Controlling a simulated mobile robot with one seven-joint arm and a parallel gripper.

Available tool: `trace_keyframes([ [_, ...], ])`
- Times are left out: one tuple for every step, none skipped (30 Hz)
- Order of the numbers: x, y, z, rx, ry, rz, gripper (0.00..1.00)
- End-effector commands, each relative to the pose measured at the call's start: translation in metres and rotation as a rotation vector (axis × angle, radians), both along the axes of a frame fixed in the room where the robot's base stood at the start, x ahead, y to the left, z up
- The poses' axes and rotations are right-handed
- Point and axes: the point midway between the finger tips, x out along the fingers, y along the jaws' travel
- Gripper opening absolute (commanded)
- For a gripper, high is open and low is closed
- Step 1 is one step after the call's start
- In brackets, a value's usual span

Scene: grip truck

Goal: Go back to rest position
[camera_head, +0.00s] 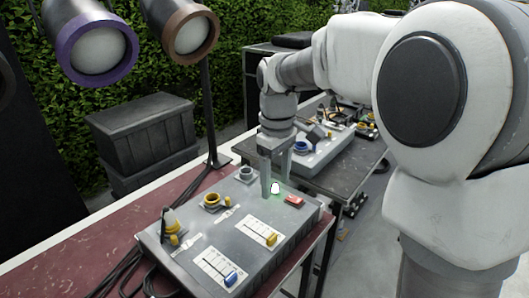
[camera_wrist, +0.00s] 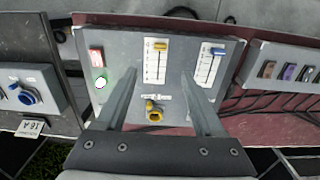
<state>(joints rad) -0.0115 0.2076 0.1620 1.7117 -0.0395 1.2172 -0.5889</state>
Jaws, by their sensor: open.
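My gripper (camera_head: 274,184) hangs pointing down over the back right part of a grey control box (camera_head: 190,249). Its two fingers are apart with nothing between them; they also show in the wrist view (camera_wrist: 161,82). A glowing white-green button (camera_head: 275,188) and a red switch (camera_head: 293,201) are close by on the box top. In the wrist view the lit button (camera_wrist: 100,81) lies left of the left finger. Yellow (camera_head: 271,239) and blue (camera_head: 231,278) sliders sit on white scales. Whether the fingertips touch the box is unclear.
The box stands on a red table (camera_head: 88,243) with black cables. A second table (camera_head: 336,182) behind holds another box with a blue socket (camera_head: 301,147). Two stage lamps (camera_head: 97,50) hang at upper left. A dark crate (camera_head: 148,136) stands by the hedge.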

Motion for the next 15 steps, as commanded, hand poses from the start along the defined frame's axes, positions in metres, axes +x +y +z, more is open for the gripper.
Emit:
trace_keyframes([
  [-0.006, -0.002, 0.005, -0.002, -0.013, -0.016, 0.7],
  [-0.009, -0.004, 0.008, -0.002, -0.023, -0.029, 0.7],
  [-0.016, -0.006, 0.012, -0.004, -0.038, -0.051, 0.7],
  [-0.021, -0.008, 0.016, -0.004, -0.051, -0.069, 0.7],
  [-0.027, -0.011, 0.02, -0.004, -0.065, -0.091, 0.7],
  [-0.035, -0.014, 0.025, -0.004, -0.083, -0.12, 0.7],
  [-0.041, -0.017, 0.028, -0.002, -0.099, -0.143, 0.7],
  [-0.048, -0.019, 0.031, -0.002, -0.114, -0.166, 0.7],
  [-0.057, -0.022, 0.034, 0.001, -0.132, -0.195, 0.7],
  [-0.063, -0.024, 0.037, 0.004, -0.146, -0.218, 0.7],
  [-0.069, -0.027, 0.039, 0.008, -0.161, -0.241, 0.7],
  [-0.078, -0.03, 0.041, 0.011, -0.179, -0.27, 0.7],
  [-0.084, -0.032, 0.043, 0.015, -0.193, -0.294, 0.7],
  [-0.091, -0.034, 0.045, 0.02, -0.208, -0.316, 0.7],
  [-0.1, -0.037, 0.046, 0.027, -0.226, -0.346, 0.7],
])
